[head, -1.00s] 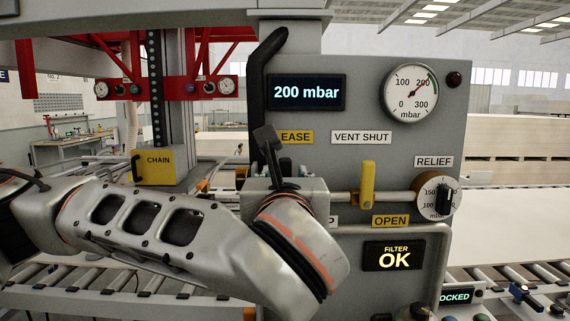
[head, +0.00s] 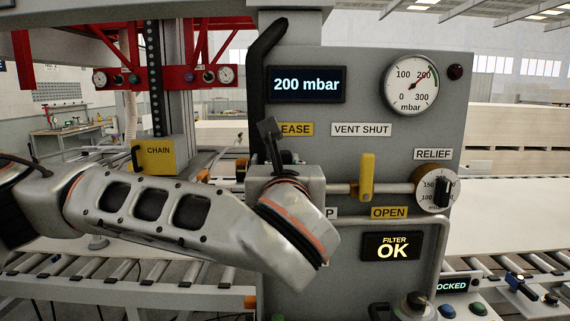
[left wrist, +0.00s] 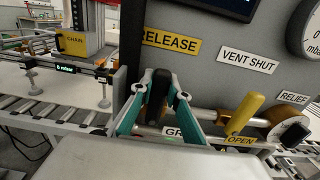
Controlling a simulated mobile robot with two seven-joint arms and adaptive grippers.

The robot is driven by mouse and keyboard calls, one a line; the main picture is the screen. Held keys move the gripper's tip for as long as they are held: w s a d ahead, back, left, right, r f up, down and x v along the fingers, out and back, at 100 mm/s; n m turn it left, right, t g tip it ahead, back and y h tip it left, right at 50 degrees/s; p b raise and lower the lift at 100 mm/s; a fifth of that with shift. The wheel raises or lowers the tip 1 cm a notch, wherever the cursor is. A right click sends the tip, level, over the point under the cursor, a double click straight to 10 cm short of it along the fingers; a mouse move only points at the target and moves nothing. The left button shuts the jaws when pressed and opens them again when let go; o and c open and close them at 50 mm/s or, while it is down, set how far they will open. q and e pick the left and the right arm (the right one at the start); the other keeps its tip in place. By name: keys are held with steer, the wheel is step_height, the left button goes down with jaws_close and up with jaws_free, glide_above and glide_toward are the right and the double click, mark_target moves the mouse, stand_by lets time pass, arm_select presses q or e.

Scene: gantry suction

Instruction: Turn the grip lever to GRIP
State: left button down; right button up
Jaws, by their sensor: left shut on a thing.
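The grip lever (left wrist: 157,92) is a dark upright handle on the grey panel (head: 320,225). It points up beside the yellow RELEASE label (left wrist: 170,41). The GRIP label (left wrist: 178,133) is lower, partly covered in both views. My left gripper (left wrist: 161,84) has its teal fingers closed on either side of the lever in the left wrist view. In the head view my left wrist hides most of the gripper and the lever's lower part; a dark upright piece (head: 269,131) shows above it. My right gripper is not in view.
The yellow vent lever (head: 367,177) stands upright just right of my wrist, above the OPEN label (head: 389,212). The relief knob (head: 437,190) is further right. The display (head: 307,85) reads 200 mbar. A thick black pipe (head: 263,90) runs along the panel's left edge.

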arm_select(q)
steer(key=shift+d, duration=0.1)
steer(key=shift+d+f+m+b, duration=0.1)
steer(key=shift+d+m+b, duration=0.4)
steer(key=shift+m, duration=0.5)
steer(key=d+m, duration=0.1)
steer(key=m, duration=0.1)
steer(key=d+m, duration=0.1)
steer(key=m, duration=0.1)
steer(key=shift+d+f+m+b, duration=0.1)
steer(key=shift+f+m+b, duration=0.2)
steer(key=shift+f, duration=0.1)
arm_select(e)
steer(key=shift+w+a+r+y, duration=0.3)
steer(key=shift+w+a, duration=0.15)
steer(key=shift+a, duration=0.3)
arm_select(q)
steer(key=shift+f+m, duration=0.1)
steer(key=shift+m, duration=0.2)
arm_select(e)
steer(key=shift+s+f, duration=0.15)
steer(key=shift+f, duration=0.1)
